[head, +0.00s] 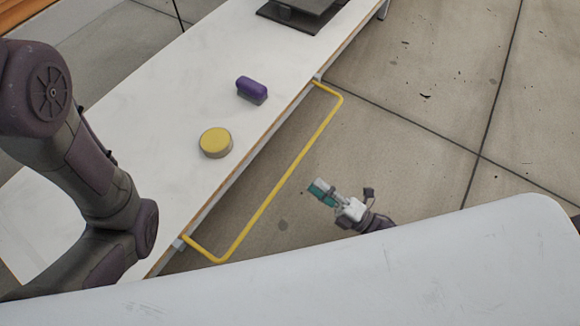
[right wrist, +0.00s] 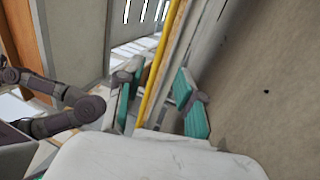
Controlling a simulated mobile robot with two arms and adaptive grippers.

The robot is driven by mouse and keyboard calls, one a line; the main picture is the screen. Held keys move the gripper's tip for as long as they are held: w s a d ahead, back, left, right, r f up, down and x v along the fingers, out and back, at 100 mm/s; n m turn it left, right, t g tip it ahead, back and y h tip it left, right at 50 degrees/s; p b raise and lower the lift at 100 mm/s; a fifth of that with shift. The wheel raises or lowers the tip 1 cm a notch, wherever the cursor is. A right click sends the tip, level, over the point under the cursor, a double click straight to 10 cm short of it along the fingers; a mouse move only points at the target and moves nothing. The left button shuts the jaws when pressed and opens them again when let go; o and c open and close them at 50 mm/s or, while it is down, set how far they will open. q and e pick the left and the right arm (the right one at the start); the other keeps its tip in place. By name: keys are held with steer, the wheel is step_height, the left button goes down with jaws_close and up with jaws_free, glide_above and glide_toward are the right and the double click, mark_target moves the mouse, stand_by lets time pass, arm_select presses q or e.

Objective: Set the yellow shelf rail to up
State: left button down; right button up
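The yellow shelf rail (head: 268,200) is a long U-shaped bar fixed by its two ends to the long edge of the white table (head: 120,125). It stands out from that edge over the floor; its exact tilt is hard to tell. My right gripper (head: 322,192) is beside the rail's long bar, on the side away from the table, with a visible gap in the head view. In the right wrist view its teal-padded fingers (right wrist: 155,100) are spread. The yellow rail (right wrist: 160,65) shows in the space between them, not gripped. My left gripper is out of view.
A purple block (head: 252,90) and a round yellow-topped disc (head: 215,142) lie on the table near the rail. A dark device (head: 298,12) stands at the table's far end. The floor right of the rail is clear. My left arm extends over the table's left side.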

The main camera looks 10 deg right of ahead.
mark_target(292, 168)
steer(key=b+x, duration=0.2)
steer(key=x, duration=0.7)
jaws_close()
